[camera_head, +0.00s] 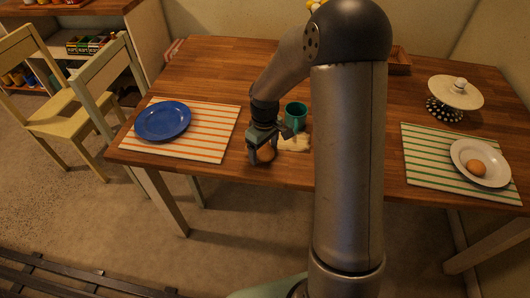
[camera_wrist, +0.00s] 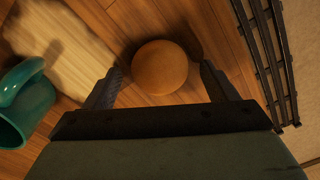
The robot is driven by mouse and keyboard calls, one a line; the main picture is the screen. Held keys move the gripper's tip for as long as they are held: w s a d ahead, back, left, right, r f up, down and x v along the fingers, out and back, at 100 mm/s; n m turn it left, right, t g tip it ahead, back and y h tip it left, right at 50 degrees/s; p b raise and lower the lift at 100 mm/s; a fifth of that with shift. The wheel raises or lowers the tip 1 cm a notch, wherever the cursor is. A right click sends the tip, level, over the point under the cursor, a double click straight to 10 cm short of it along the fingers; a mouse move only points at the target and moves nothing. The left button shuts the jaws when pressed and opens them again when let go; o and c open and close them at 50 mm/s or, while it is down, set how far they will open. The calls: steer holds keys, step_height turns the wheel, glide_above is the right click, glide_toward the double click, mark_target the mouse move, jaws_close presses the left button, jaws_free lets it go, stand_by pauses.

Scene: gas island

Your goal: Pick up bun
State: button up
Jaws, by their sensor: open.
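A round brown bun (camera_wrist: 160,67) lies on the wooden table, beside a pale cloth or board. In the head view the bun (camera_head: 266,153) is partly hidden beneath my gripper (camera_head: 265,150), near the table's front edge. In the wrist view my gripper (camera_wrist: 160,85) is open, with one finger on each side of the bun and visible gaps between. The bun is ahead of and between the fingertips, not clasped.
A teal mug (camera_head: 295,116) stands just behind the pale cloth or board (camera_head: 294,142). A blue plate (camera_head: 163,121) sits on an orange-striped mat (camera_head: 213,143) at left. A white plate (camera_head: 462,153) with a brown egg-like item (camera_head: 477,168) and a domed stand (camera_head: 455,93) are at right.

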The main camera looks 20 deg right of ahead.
steer(key=c, duration=1.1)
steer(key=shift+o, duration=0.2)
